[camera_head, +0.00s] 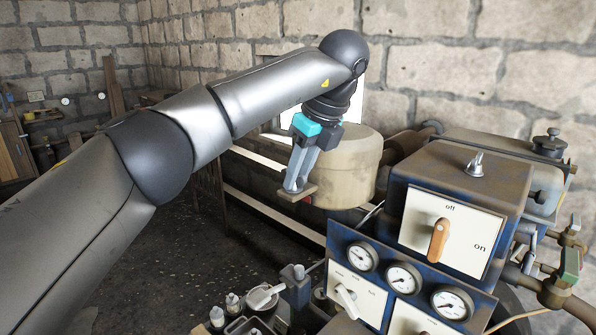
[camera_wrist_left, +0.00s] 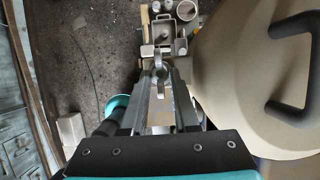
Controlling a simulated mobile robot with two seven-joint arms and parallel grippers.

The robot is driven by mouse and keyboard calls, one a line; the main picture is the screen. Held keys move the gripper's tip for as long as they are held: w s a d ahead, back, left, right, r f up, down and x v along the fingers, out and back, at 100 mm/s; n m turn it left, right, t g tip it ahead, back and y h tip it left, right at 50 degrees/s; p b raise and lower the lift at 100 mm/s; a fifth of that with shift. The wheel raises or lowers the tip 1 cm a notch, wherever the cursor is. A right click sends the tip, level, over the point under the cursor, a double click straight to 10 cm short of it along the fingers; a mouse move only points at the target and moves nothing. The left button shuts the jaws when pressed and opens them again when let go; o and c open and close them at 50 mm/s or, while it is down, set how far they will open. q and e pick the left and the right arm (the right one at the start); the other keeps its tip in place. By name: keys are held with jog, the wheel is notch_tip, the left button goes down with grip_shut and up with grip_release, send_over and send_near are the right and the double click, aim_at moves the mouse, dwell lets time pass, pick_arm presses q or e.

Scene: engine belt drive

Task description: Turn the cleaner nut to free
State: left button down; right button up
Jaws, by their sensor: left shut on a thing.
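In the left wrist view, the drum (camera_wrist_left: 225,90) is close on the right of the fingers. My right gripper is not in view.
A blue-framed panel with gauges (camera_head: 403,278) and a grey box with an off/on lever (camera_head: 440,240) stand at right. A tray (camera_head: 248,326) with small parts is at the bottom. The floor at left is open.

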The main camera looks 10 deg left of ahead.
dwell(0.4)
pick_arm(q)
jog(key=c, duration=0.7)
grip_release()
jog(key=shift+m, duration=0.3)
